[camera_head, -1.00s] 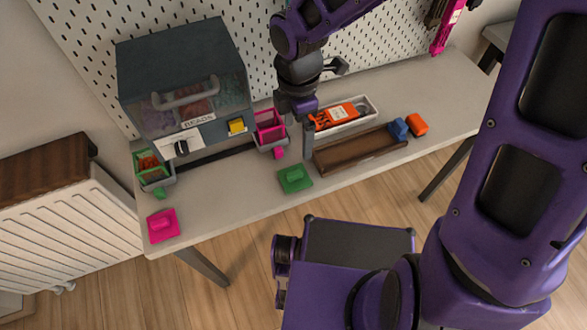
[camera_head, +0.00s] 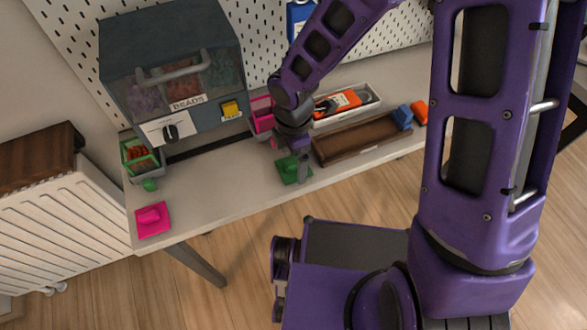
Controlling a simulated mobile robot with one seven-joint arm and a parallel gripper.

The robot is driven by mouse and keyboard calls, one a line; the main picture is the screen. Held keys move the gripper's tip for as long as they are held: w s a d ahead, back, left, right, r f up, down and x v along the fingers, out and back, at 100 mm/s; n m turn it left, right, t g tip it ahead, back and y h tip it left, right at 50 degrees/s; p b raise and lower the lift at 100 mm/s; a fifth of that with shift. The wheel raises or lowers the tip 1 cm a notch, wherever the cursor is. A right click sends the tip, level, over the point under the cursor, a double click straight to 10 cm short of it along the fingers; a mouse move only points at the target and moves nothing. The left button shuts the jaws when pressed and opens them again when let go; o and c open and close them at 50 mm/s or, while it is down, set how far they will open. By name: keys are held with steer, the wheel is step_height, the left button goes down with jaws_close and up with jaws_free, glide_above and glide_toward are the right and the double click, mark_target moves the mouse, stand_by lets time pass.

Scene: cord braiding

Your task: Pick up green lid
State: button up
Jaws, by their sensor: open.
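The green lid (camera_head: 288,171) is a flat square with a raised handle. It lies on the table (camera_head: 222,199) near the front edge, in front of the pink container. My gripper (camera_head: 299,167) points down right at the lid, and its fingers overlap the lid's right part in the picture. The gripper is open. I cannot tell whether a finger touches the lid, since the gripper hides part of it.
A pink lid (camera_head: 153,219) lies at the table's left front corner. A green container (camera_head: 140,157) and the bead box (camera_head: 172,85) stand behind it. The pink container (camera_head: 262,115) is behind the green lid. A brown tray (camera_head: 355,141) and a white tray (camera_head: 372,98) lie to the right.

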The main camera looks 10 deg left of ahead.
steer(key=shift+f, duration=0.7)
steer(key=shift+c, duration=0.3)
steer(key=c, duration=1)
steer(key=shift+o, duration=0.2)
steer(key=shift+r, duration=0.2)
